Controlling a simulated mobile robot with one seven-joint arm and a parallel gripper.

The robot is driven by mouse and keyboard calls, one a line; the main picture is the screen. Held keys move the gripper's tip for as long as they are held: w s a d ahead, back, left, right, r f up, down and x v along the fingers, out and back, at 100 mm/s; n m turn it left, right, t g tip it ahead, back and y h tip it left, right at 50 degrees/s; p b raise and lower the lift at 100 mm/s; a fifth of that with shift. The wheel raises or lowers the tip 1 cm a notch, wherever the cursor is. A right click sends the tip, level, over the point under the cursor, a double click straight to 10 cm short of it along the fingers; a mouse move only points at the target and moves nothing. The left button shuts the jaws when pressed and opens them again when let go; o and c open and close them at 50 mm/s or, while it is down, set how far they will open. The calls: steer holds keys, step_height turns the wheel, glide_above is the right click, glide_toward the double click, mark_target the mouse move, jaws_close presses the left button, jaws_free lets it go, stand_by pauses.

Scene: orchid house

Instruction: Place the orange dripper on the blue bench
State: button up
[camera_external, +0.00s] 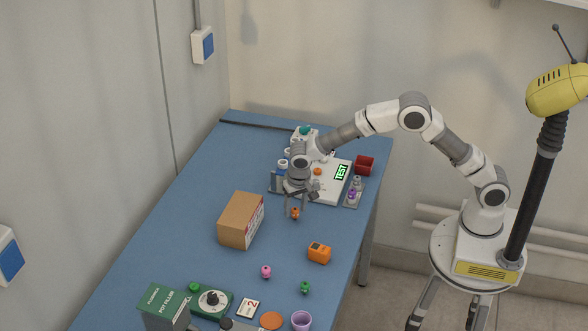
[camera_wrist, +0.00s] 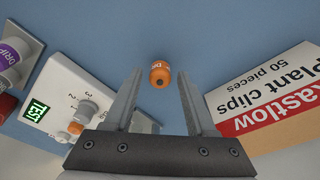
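The orange dripper (camera_external: 295,214) is a small bottle near the middle of the blue bench (camera_external: 190,215), right below my gripper (camera_external: 296,205). In the wrist view the orange dripper (camera_wrist: 160,74) shows between the two fingertips, against blue, with a gap on each side. My gripper is open, points down, and no finger is seen touching the dripper. Whether the dripper rests on the bench is hard to tell, but it looks to be at bench level.
A cardboard plant clips box (camera_external: 236,222) stands left of the gripper. A white tester (camera_external: 328,185) with a green display and a grey rack with a purple dripper (camera_external: 352,195) are behind right. An orange device (camera_external: 319,253), pink dripper (camera_external: 266,271) and green dripper (camera_external: 304,288) are nearer.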

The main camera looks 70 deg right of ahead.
steer(key=s+d+r+n+t+p, duration=0.1)
steer(key=s+r, duration=0.3)
steer(key=r, duration=0.6)
steer(key=s+d+r+n+p, duration=0.1)
steer(key=s+r, duration=0.2)
steer(key=r, duration=0.7)
steer(key=s+d+r+n+t+y, duration=0.1)
steer(key=s+d+r, duration=0.15)
steer(key=s, duration=0.25)
steer(key=s+d+r+n, duration=0.1)
steer(key=s+d+r, duration=0.15)
steer(key=s, duration=0.35)
steer(key=s+d+f+n+t, duration=0.1)
steer(key=s+n, duration=0.4)
steer(key=s, duration=1.2)
steer(key=shift+d+f+t, duration=0.3)
steer(key=shift+d+t, duration=0.3)
steer(key=shift+t, duration=0.1)
steer(key=shift+s+r, duration=0.1)
